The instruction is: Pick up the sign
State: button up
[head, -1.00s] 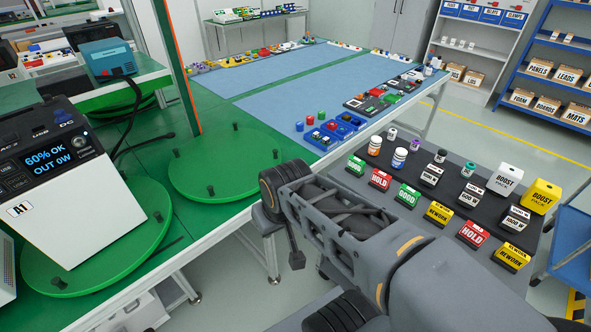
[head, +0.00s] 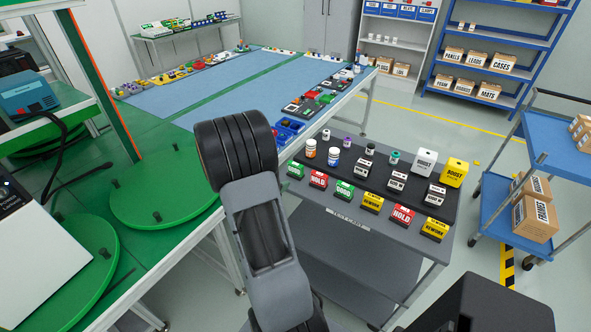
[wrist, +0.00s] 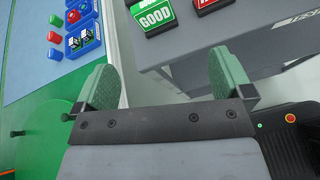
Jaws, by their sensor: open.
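Several small signs stand in a row along the front edge of a grey cart. They are a green sign (head: 296,170) at the left end, a red HOLD sign (head: 318,180), a green GOOD sign (head: 344,190), a yellow REWORK sign (head: 372,202), another red HOLD sign (head: 402,216) and another yellow REWORK sign (head: 435,230). In the wrist view my gripper (wrist: 166,82) is open and empty. A green GOOD sign (wrist: 154,18) lies beyond its fingertips, with part of a red sign (wrist: 212,4) beside it at the top edge. The fingers touch neither. In the head view my arm hides the gripper.
Behind the signs on the cart (head: 350,238) stand bottles, small boxes and a yellow box (head: 454,173). The green-and-blue table (head: 165,185) lies left, with blue bins (head: 288,130) near its edge. A blue trolley (head: 550,138) stands right. Open floor lies between.

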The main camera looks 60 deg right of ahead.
aim_at(294, 169)
jog(key=d+f+n, duration=0.1)
jog(key=d, duration=0.2)
jog(key=d+f+n+p, duration=0.1)
jog(key=d+f, duration=0.1)
jog(key=d, duration=0.1)
jog(key=d+f+n, duration=0.1)
jog(key=d+f, duration=0.1)
jog(key=d, duration=0.2)
jog(key=shift+w+f+t+h, duration=0.1)
jog(key=shift+t+h, duration=0.2)
jog(key=shift+t, duration=0.1)
jog(key=shift+p+x, duration=1.25)
jog(key=shift+x, duration=1.9)
jog(key=shift+c, duration=0.3)
jog(key=c, duration=0.9)
jog(key=shift+c, duration=0.3)
